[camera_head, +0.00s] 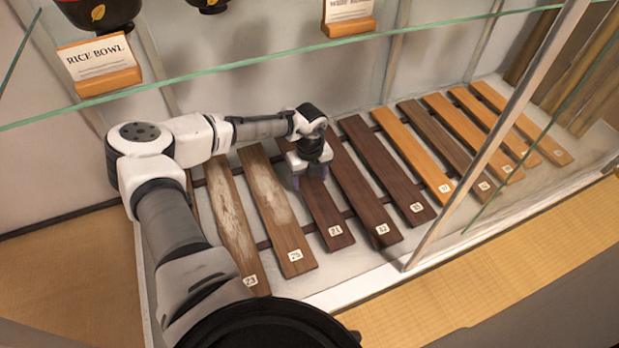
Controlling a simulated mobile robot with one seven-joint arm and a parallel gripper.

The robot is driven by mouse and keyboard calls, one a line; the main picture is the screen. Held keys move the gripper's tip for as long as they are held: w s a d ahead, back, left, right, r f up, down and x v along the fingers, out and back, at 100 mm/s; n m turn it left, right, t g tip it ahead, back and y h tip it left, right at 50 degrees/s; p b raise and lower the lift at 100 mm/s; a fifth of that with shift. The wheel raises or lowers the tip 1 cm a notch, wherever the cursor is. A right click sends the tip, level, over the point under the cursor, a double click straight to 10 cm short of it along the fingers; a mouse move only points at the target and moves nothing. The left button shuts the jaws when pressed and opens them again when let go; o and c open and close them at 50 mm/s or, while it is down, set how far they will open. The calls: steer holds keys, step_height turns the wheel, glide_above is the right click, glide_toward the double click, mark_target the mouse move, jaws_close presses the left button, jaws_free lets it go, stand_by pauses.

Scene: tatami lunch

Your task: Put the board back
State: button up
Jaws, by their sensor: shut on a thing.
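A row of wooden boards lies side by side across dark cross rails inside a glass case. My gripper (312,180) points down onto a dark brown board (326,212) near the middle-left of the row. It is shut on that board, whose small white tag seems to read 21. The board's front end lies roughly in line with its neighbours; I cannot tell whether it touches the rails. My gripper and wrist hide part of its far half. A worn, patchy board (272,200) is on its left and another dark board (365,190) on its right.
A glass shelf (230,66) crosses above my arm, holding a RICE BOWL sign (100,62) and dark bowls (98,12). A pale upright post (490,140) stands at the case's front right. Lighter boards (470,135) lie at right. Tatami (410,305) lies outside.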

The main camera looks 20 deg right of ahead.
mark_target(310, 181)
steer(key=shift+f, duration=0.1)
steer(key=shift+f, duration=0.35)
steer(key=o, duration=1.1)
steer(key=shift+r, duration=0.4)
step_height(310, 181, up, 12)
steer(key=p, duration=0.6)
steer(key=shift+r, duration=0.1)
